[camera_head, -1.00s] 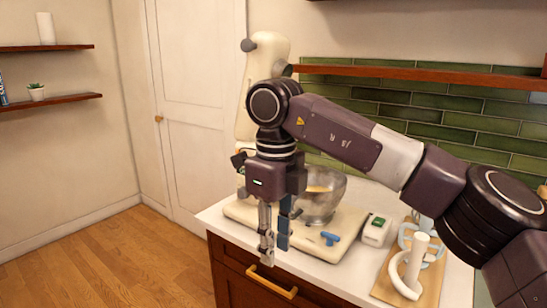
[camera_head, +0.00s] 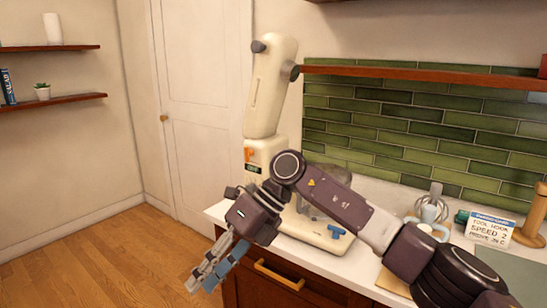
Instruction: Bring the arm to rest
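My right arm comes in from the lower right and reaches across the counter's front to the left. Its gripper (camera_head: 203,284) points down and left, out past the counter's left front corner, over the wood floor. One finger looks grey and the other blue. They lie side by side in this view, and the gap between their tips is unclear. I see no object between them. My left gripper is not in view.
A cream stand mixer (camera_head: 270,90) with its head raised stands behind the arm. Its steel bowl (camera_head: 338,172) is partly hidden. A card (camera_head: 491,229) and a whisk-like tool (camera_head: 432,208) are at right. A drawer handle (camera_head: 279,275) is below. Floor at left is clear.

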